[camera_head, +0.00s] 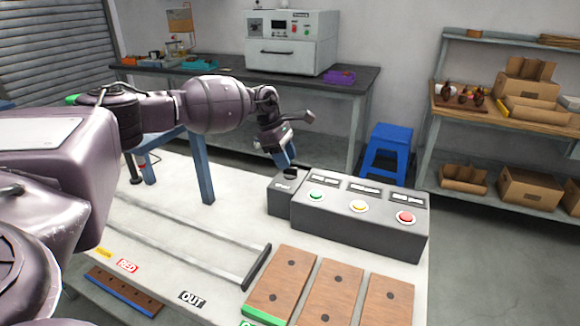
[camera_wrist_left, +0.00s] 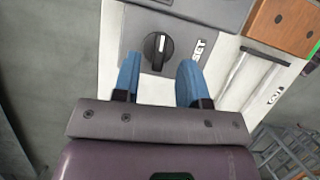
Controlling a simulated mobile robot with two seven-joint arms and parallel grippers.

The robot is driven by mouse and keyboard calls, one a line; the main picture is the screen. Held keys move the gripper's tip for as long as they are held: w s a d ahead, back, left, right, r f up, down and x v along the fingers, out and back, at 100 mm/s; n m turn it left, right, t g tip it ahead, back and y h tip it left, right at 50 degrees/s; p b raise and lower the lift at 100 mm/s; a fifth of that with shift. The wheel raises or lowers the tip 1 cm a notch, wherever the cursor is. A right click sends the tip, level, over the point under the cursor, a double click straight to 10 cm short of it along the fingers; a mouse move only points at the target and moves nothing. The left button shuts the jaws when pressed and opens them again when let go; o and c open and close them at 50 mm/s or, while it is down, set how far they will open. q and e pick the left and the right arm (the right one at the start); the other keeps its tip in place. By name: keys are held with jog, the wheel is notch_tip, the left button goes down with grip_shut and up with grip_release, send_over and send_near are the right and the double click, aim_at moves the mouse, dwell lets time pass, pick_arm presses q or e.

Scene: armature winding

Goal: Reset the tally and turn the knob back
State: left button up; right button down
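The black round knob (camera_wrist_left: 157,48) with a white pointer line sits on a small grey box (camera_head: 283,203); it also shows in the head view (camera_head: 290,173). White lettering ending in "SET" is printed beside the knob. My left gripper (camera_head: 283,155) is above this box, its blue fingertips just over the knob. In the left wrist view my left gripper (camera_wrist_left: 158,80) is open, its two fingers apart and the knob just ahead of the gap between them. I cannot tell whether they touch it. No tally counter can be made out. My right gripper is not in view.
A dark control box (camera_head: 350,228) with green, yellow and red buttons adjoins the knob box. Wooden boards (camera_head: 330,291) lie in front of it. A rail frame (camera_head: 257,266) lies on the pale table to the left. A blue stool (camera_head: 388,150) stands behind.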

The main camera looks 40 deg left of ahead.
aim_at(290, 172)
pick_arm(q)
jog(key=shift+x, duration=1.4)
